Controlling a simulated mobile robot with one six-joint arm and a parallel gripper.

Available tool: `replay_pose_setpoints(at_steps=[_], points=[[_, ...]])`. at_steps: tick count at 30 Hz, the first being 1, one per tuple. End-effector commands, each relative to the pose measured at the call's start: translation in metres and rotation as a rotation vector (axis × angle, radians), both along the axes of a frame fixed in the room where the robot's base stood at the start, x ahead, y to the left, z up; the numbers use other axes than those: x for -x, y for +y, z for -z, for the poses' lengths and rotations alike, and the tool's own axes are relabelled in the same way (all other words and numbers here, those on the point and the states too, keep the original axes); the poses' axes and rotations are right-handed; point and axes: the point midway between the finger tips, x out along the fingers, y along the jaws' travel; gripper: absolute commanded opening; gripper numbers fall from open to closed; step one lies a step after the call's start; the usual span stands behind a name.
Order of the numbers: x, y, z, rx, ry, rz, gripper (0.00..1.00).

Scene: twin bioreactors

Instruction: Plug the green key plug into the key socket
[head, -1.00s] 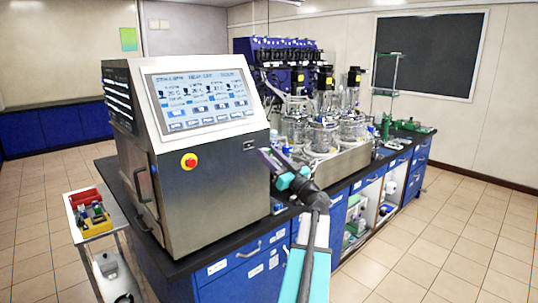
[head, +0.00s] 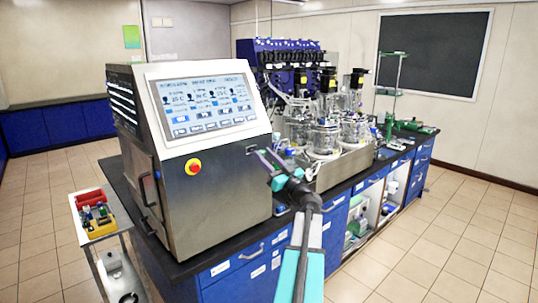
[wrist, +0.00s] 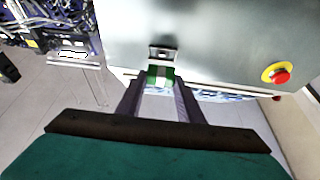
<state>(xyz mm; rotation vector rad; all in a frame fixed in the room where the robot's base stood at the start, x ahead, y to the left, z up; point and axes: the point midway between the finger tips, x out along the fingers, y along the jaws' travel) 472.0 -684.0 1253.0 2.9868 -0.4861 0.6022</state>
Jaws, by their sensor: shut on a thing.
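My gripper (wrist: 160,88) is shut on the green key plug (wrist: 168,74), which shows between its fingertips in the wrist view. The key socket (wrist: 163,54) is a small pale-framed dark fitting on the grey steel cabinet face, just beyond the plug. The plug is roughly in line with it; I cannot tell whether they touch. In the head view my gripper (head: 267,160) is close to the cabinet's right front side, just below and right of the socket (head: 252,149). The plug is too small to make out clearly there.
The steel cabinet (head: 215,196) carries a sloped touch screen (head: 203,104) and a red stop button (head: 194,167). Glass bioreactor vessels (head: 324,135) stand right of my gripper. A small cart (head: 97,232) with red and yellow bins stands at left. The floor at right is clear.

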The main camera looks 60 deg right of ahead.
Motion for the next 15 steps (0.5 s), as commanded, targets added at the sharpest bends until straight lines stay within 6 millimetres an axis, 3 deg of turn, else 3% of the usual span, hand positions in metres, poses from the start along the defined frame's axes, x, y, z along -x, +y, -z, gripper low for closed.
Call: replay_pose_setpoints(at_steps=[15], points=[[-0.025,-0.009,-0.001,0.000,0.000,0.001,0.08]])
